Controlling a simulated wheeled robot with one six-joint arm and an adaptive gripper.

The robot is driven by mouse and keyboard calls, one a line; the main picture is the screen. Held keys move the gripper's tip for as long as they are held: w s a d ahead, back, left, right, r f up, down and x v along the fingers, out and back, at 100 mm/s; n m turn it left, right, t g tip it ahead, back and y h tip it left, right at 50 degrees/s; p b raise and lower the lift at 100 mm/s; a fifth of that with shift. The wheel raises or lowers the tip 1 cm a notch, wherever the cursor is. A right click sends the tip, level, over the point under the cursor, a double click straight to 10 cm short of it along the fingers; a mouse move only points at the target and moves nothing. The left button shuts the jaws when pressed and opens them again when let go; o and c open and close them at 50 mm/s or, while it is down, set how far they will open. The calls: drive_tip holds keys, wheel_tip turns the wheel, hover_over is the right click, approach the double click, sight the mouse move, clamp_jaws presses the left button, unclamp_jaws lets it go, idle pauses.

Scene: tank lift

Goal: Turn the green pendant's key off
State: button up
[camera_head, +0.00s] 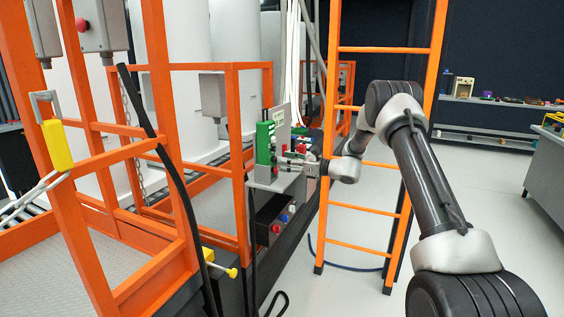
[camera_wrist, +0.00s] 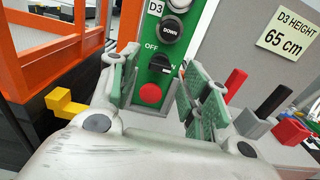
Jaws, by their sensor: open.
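The green pendant (camera_head: 264,148) is mounted at the end of the grey panel beside the orange platform. In the wrist view its face (camera_wrist: 193,18) fills the top middle, with a label "D3", a black "DOWN" button (camera_wrist: 172,28), a black key switch (camera_wrist: 160,64) and a red button (camera_wrist: 151,94). "OFF" is printed at the key's upper left; a partly covered label is at its right. My gripper (camera_wrist: 158,82) is open, its green-padded fingers on either side of the key and red button. I cannot tell whether they touch. In the head view my gripper (camera_head: 288,160) is at the pendant.
In the wrist view, red and black blocks (camera_wrist: 233,82) stand right of the gripper, below a "D3 HEIGHT 65 cm" sign (camera_wrist: 283,35). A yellow fitting (camera_wrist: 68,103) is at left. An orange ladder (camera_head: 364,164) stands close to my arm.

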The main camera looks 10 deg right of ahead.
drive_tip(key=shift+x, duration=1.1)
drive_tip(key=c, duration=1)
drive_tip(key=shift+n, duration=0.8)
drive_tip(key=shift+c, duration=0.2)
drive_tip(key=o, duration=1)
drive_tip(key=shift+o, duration=0.2)
drive_tip(key=v, duration=1.2)
